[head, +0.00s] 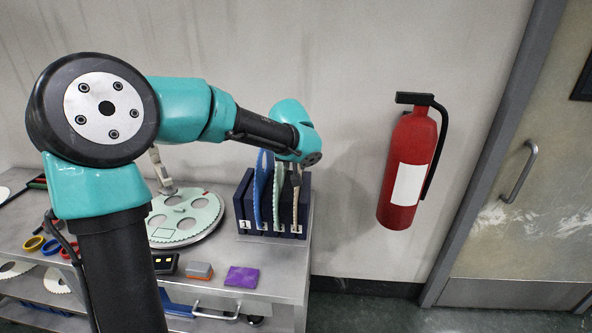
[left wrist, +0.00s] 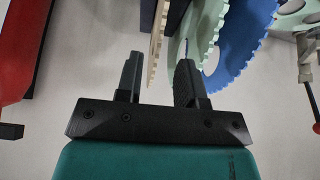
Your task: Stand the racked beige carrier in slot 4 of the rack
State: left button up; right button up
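The dark blue rack (head: 242,203) stands at the right end of the bench, with numbered labels along its front. The beige carrier (head: 296,200) stands upright, edge-on, at the rack's right end, seemingly at the slot labelled 4. My left gripper (head: 296,168) is over its top edge. In the left wrist view the beige carrier (left wrist: 154,52) lies between the fingers of the left gripper (left wrist: 158,65), with gaps on both sides, so the gripper is open. The light green carrier (left wrist: 206,24) is close beside the right-hand finger. My right gripper is not in view.
A blue carrier (head: 259,190) and the light green carrier (head: 278,195) stand racked left of the beige one. A lapping plate (head: 205,233) with a pale green carrier (head: 190,221) lies left of the rack. A purple block (head: 242,277) is in front. A fire extinguisher (head: 403,180) hangs right.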

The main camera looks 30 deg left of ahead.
pick_arm(q)
jog(key=v, duration=1)
jog(key=shift+r, duration=0.2)
jog(key=shift+s+f, duration=0.1)
